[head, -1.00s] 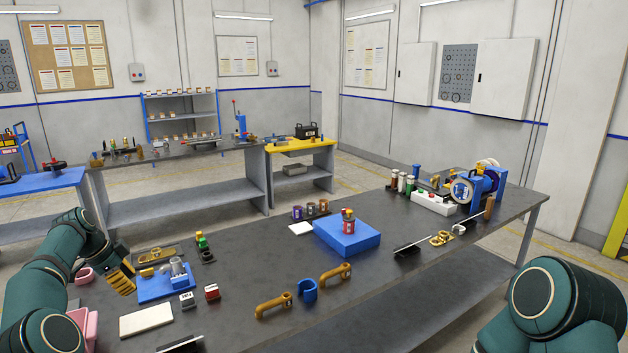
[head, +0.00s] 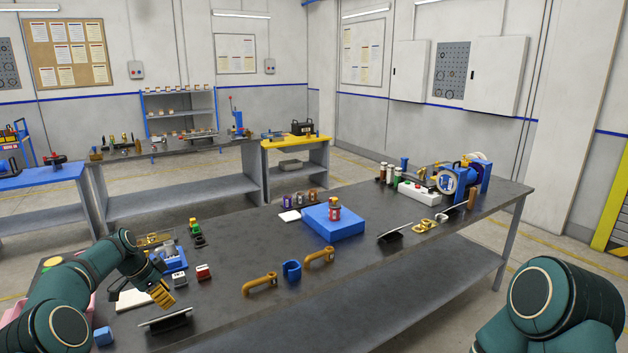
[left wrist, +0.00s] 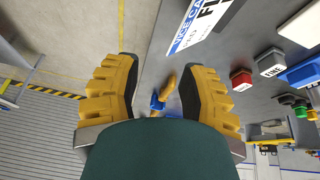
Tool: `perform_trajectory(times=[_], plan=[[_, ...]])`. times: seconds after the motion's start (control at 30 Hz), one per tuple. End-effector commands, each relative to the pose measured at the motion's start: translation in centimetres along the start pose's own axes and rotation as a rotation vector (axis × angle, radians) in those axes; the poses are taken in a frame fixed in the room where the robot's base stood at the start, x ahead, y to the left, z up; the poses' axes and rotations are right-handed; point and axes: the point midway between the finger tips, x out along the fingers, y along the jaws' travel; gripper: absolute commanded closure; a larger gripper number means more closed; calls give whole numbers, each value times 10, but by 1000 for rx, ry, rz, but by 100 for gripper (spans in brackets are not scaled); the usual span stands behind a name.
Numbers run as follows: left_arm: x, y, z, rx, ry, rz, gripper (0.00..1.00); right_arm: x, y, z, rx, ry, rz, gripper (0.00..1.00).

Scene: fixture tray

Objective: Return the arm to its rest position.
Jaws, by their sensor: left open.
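My left gripper (head: 162,294) has yellow ridged fingers and hangs above the near left end of the dark workbench (head: 240,235), in front of the blue fixture tray (head: 174,262). In the left wrist view its two fingers (left wrist: 158,90) stand wide apart with nothing between them; the bench edge and floor lie beyond. My right arm shows at the lower right of the head view, but its gripper is out of the picture.
A white board (head: 130,299), a red block (head: 203,272), yellow handles (head: 260,284) and a blue clip (head: 291,271) lie near the gripper. A blue box (head: 345,224) carries a red-and-yellow can (head: 333,212). Black-based signs (head: 167,322) stand near the front edge.

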Motion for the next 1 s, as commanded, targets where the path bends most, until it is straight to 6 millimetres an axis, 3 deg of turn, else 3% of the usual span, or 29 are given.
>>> perform_trajectory(times=[0.27,0.5,0.73,0.87,1.0], plan=[[129,70,-25,-201,1,22,59,22,9,7,-2,-11,2,53],[223,168,-19,-426,-1,37,59,41,15,12,-4,-19,3,53],[280,279,14,-659,-14,42,59,58,22,18,-7,-28,4,53],[294,342,41,-795,-26,39,59,68,25,21,-8,-32,5,53],[296,399,71,-926,-37,29,59,76,28,23,-9,-36,5,53]])
